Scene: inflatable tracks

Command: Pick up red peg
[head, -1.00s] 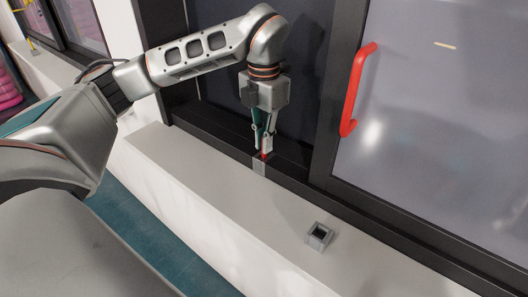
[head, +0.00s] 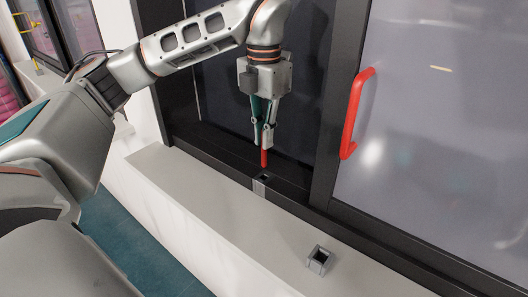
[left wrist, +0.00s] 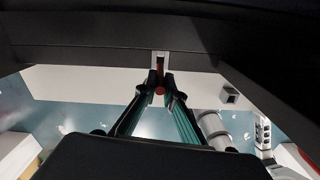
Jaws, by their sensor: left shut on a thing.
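My left gripper (head: 264,138) points down over the ledge by the window frame. It is shut on the red peg (head: 264,157), which hangs upright below the fingertips. The peg's lower end is a little above a grey square holder (head: 260,185) with a dark opening, and apart from it. In the left wrist view the round end of the peg (left wrist: 160,90) shows between the fingertips (left wrist: 160,82). My right gripper is not in view.
A second grey square holder (head: 319,260), empty and dark inside, sits on the pale ledge (head: 225,205) nearer to me. A red handle (head: 356,113) is on the glass panel at right. The dark window frame stands close behind the gripper. The ledge between the holders is clear.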

